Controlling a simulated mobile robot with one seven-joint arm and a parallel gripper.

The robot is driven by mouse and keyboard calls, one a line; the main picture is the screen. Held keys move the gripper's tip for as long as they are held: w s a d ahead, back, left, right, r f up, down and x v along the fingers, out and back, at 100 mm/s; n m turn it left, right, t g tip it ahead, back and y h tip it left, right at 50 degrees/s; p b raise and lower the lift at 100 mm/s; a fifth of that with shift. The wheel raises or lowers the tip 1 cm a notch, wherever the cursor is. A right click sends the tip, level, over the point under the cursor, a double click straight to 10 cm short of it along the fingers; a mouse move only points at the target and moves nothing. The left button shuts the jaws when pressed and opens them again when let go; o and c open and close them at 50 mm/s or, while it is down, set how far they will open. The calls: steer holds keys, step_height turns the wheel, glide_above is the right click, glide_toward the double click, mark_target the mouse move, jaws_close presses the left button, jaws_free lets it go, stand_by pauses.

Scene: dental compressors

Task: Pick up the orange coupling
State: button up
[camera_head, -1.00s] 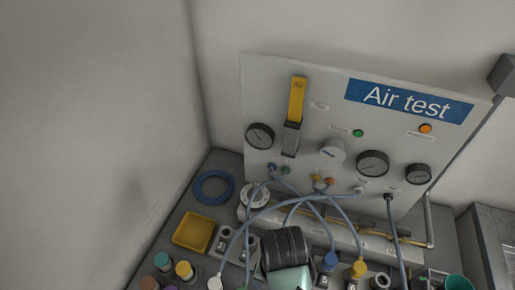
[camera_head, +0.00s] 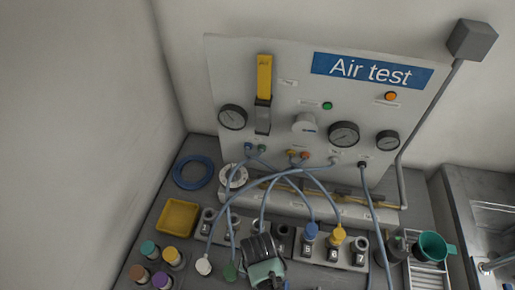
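A yellow-orange coupling (camera_head: 338,235) with a hose sits on the numbered block (camera_head: 358,258), beside a blue coupling (camera_head: 310,231). A row of loose coloured caps stands at the lower left, among them an orange-yellow one (camera_head: 171,255). I cannot tell which one is the orange coupling. My gripper (camera_head: 268,277) is at the bottom middle, left of the blue coupling and apart from it. Its dark and pale teal wrist is seen from above. Its fingers are hidden or cut off by the frame's lower edge.
The Air test panel (camera_head: 315,120) stands behind, with gauges and looping blue hoses above my gripper. A yellow tray (camera_head: 177,218) and a coiled blue hose (camera_head: 193,172) lie at left. A white coupling (camera_head: 203,266) hangs nearby. A green funnel (camera_head: 434,246) is at right.

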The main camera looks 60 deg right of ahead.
steer(key=shift+f, duration=0.1)
jaws_close()
stand_by(0.3)
